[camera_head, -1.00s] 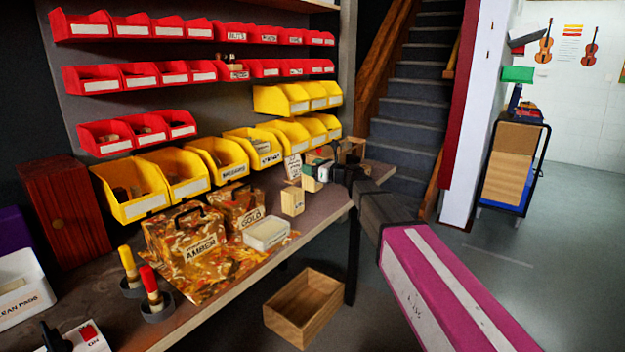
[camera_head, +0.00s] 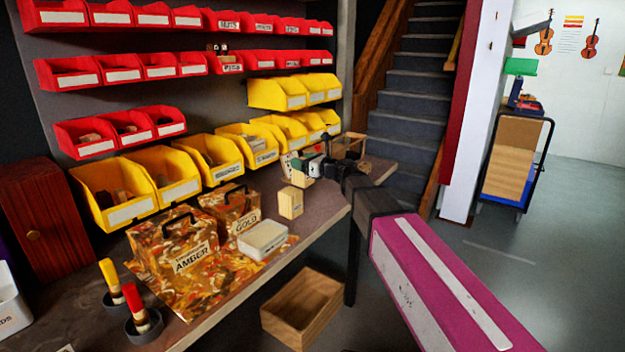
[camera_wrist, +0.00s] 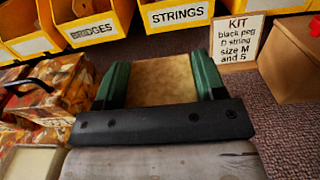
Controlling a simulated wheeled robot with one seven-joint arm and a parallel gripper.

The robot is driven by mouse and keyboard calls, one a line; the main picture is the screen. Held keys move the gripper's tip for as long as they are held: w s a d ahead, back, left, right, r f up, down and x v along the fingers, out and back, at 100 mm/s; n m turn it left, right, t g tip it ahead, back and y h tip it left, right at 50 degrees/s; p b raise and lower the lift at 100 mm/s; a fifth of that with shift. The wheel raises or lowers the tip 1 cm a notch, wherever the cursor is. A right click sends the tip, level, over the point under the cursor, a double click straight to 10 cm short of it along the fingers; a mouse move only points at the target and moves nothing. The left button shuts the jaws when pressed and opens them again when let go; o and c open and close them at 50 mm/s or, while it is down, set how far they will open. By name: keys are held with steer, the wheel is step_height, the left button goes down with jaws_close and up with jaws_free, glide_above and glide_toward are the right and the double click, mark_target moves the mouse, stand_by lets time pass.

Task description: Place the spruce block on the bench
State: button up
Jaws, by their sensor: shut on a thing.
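My gripper (camera_head: 311,166) is over the far part of the bench (camera_head: 205,333), pointing towards the yellow bins. Its green fingers are shut on a pale tan wooden block, the spruce block (camera_wrist: 160,78), as the wrist view shows. The block fills the space between the fingers; its underside is hidden, and I cannot tell its height above the bench. In the head view the fingers mostly cover it. Another pale wooden block (camera_head: 290,203) stands on the bench just in front of my gripper.
A white box (camera_head: 263,239) and patterned AMBER (camera_head: 172,255) and GOLD (camera_head: 231,211) boxes stand left of my gripper. A KIT card (camera_wrist: 238,38) and a wooden box (camera_wrist: 287,72) are to its right. Yellow bins (camera_head: 218,157) line the back. An open wooden crate (camera_head: 303,308) is below the bench.

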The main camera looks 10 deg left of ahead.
steer(key=shift+w+d+f, duration=0.5)
steer(key=shift+w+f, duration=0.4)
steer(key=shift+f, duration=0.4)
steer(key=shift+w+d+f, duration=0.5)
steer(key=shift+w+f, duration=0.4)
steer(key=shift+f, duration=0.35)
steer(key=shift+w+d+f, duration=0.5)
steer(key=shift+w+f, duration=0.4)
steer(key=shift+f, duration=0.4)
steer(key=o, duration=1)
steer(key=shift+f, duration=0.1)
steer(key=v, duration=1.2)
